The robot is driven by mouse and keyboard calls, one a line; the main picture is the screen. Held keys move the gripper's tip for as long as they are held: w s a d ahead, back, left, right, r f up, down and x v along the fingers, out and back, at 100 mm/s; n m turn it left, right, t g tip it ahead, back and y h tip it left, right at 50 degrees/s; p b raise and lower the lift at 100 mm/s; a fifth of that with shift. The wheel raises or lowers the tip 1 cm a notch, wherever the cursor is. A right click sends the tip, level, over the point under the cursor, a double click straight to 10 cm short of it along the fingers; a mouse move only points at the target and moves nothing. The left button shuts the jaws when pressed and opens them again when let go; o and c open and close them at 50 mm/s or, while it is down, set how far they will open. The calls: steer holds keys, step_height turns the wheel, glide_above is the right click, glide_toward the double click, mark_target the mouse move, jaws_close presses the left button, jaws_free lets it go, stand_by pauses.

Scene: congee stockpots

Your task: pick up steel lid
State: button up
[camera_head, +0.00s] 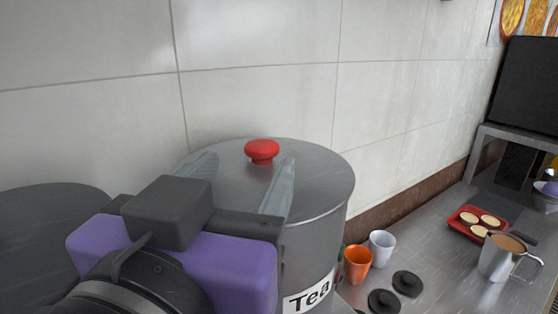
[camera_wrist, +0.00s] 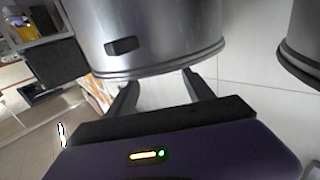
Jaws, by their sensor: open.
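The steel lid (camera_head: 322,168) with a round red knob (camera_head: 262,151) sits on a tall steel stockpot marked "Tea" (camera_head: 318,240), against the tiled wall. My gripper (camera_head: 240,172) is open and empty at the near side of the lid. In the head view its two fingers spread to the left and right of the knob, apart from it. The gripper covers the lid's near left part. In the wrist view my gripper (camera_wrist: 161,84) also shows open, its fingertips close to the rim of a steel pot (camera_wrist: 165,35); the red knob is not visible there.
A second, dark round pot top (camera_head: 45,215) is at the left. Right of the stockpot stand an orange cup (camera_head: 356,264), a white cup (camera_head: 382,246), two black lids (camera_head: 407,283), a red tray (camera_head: 477,224) and a steel jug (camera_head: 497,260). The tiled wall is close behind.

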mark_target(257, 152)
steer(key=w, duration=0.3)
steer(key=w+d+p, duration=0.1)
steer(key=w, duration=0.3)
steer(key=shift+w+d+p, duration=0.2)
steer(key=shift+p, duration=0.1)
steer(key=shift+c, duration=0.2)
jaws_close()
